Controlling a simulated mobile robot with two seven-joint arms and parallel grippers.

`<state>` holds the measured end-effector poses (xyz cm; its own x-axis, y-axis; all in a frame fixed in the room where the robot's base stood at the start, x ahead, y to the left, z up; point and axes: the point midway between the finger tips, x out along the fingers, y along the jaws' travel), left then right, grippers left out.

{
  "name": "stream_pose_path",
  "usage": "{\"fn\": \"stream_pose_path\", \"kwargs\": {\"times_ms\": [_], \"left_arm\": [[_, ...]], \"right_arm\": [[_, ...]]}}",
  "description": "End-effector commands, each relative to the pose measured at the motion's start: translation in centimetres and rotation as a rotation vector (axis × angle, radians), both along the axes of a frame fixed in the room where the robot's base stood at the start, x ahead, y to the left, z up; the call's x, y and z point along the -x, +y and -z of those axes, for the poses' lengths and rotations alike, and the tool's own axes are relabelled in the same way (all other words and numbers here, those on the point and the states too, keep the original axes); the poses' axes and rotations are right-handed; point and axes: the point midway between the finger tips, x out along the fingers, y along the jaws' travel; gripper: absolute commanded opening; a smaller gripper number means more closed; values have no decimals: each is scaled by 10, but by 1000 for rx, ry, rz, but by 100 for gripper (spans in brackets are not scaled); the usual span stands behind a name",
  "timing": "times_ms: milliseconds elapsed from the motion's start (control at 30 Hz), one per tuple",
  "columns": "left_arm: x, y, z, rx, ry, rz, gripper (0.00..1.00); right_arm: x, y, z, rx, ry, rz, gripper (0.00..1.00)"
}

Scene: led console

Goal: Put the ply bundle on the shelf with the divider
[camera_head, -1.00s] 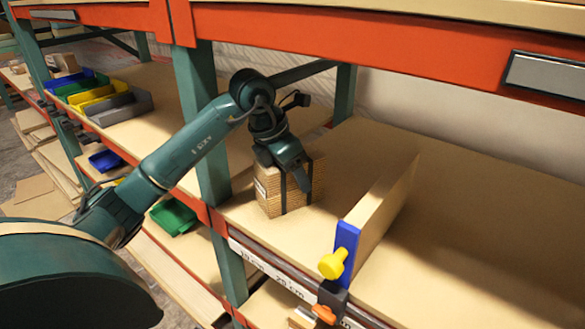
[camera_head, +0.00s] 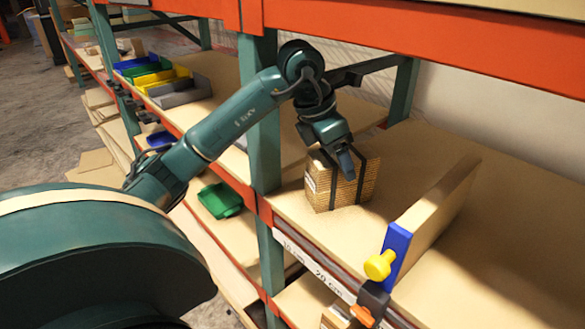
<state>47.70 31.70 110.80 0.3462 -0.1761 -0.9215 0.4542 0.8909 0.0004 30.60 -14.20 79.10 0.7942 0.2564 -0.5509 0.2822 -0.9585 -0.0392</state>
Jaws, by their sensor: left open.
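The ply bundle (camera_head: 322,192), a tan stack of layered wood with dark straps, stands on the shelf board (camera_head: 300,222). The divider (camera_head: 437,212), a wooden panel with a blue front end and a yellow knob, stands upright to the right of the bundle, with a gap of bare board between. My left gripper (camera_head: 340,160) is open at the top of the bundle, pointing down. One finger overlaps the bundle's upper front in the picture; I cannot tell whether it touches. The other finger is mostly hidden. My right gripper is out of view.
A green post (camera_head: 262,120) stands left of the bundle, behind my left arm. An orange beam (camera_head: 430,45) runs above. Coloured bins (camera_head: 158,80) sit on the left bay, and a green bin (camera_head: 220,200) sits lower. The board right of the divider is bare.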

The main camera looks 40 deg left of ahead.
Motion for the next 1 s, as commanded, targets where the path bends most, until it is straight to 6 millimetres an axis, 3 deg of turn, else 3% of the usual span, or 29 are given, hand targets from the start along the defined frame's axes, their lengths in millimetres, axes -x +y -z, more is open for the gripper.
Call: {"fn": "stream_pose_path", "kwargs": {"times_ms": [33, 200, 400, 633, 1000], "left_arm": [[14, 9, 9, -10, 7, -4, 69], [49, 26, 9, -12, 8, -3, 69], [79, 41, 11, -7, 9, -5, 69], [95, 49, 7, -5, 8, -3, 69], [98, 49, 4, -4, 6, 1, 69]], "right_arm": [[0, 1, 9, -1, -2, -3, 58], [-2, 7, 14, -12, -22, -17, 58], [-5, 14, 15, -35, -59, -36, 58], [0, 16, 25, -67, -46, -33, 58], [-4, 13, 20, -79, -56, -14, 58]]}}
